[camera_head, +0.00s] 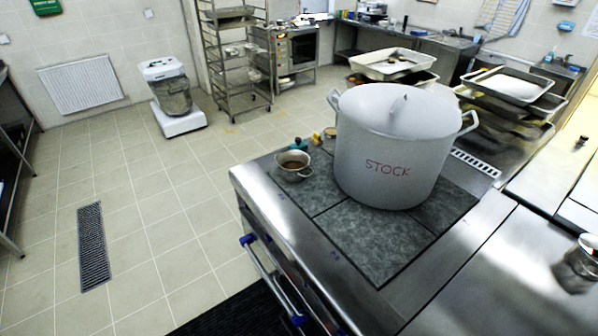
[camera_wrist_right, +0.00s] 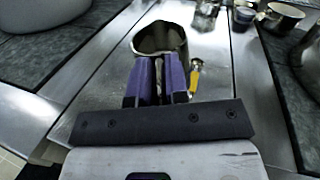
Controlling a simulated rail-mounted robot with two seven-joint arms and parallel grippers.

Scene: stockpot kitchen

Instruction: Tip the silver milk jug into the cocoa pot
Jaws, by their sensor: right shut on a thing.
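The silver milk jug (camera_wrist_right: 160,38) shows in the right wrist view, its open mouth facing up toward the camera. My right gripper (camera_wrist_right: 160,90) is shut on its near side, with purple fingers on what looks like the handle. The jug is over the steel worktop; contact with it is unclear. A silver vessel, probably this jug (camera_head: 578,264), is cut off at the head view's right edge. A small pot with brown contents, apparently the cocoa pot (camera_head: 293,167), stands on the left hob corner. My left gripper is not in view.
A big white pot marked STOCK (camera_head: 395,150) stands on the hob, right of the small pot. Steel worktop (camera_head: 500,270) lies clear at the front right. In the wrist view, a yellow-handled item (camera_wrist_right: 195,77) is beside the jug, and another small pan (camera_wrist_right: 284,16) stands farther off.

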